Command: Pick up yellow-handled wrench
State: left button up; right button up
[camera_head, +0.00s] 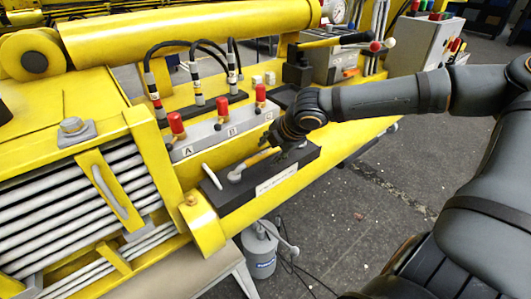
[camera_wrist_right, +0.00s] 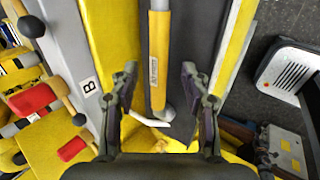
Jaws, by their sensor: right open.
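The yellow-handled wrench (camera_head: 255,163) lies on the dark tray (camera_head: 238,196) along the yellow boom. Its grey end is toward the left in the head view, and the gripper covers part of its handle. In the right wrist view the yellow handle (camera_wrist_right: 159,60) runs lengthwise between the fingers. My right gripper (camera_head: 282,145) is at the tray, above the wrench. In the right wrist view the gripper (camera_wrist_right: 159,72) is open, with a finger on each side of the wrench and visible gaps. My left gripper is not in view.
A grey valve block (camera_head: 215,130) with red-topped knobs and letter labels stands beside the tray. Black hoses (camera_head: 195,68) rise behind it. A short white rod (camera_head: 212,176) lies near the tray's left end. Grey floor (camera_head: 365,205) is open at the front right.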

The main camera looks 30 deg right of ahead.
jog(key=shift+w+f, duration=0.4)
jog(key=shift+f, duration=0.15)
jog(key=shift+w+f, duration=0.25)
jog(key=shift+f, duration=0.05)
jog(key=shift+w+a+f, duration=0.1)
jog(key=shift+w+f, duration=0.05)
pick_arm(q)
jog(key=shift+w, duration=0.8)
pick_arm(e)
grip_shut()
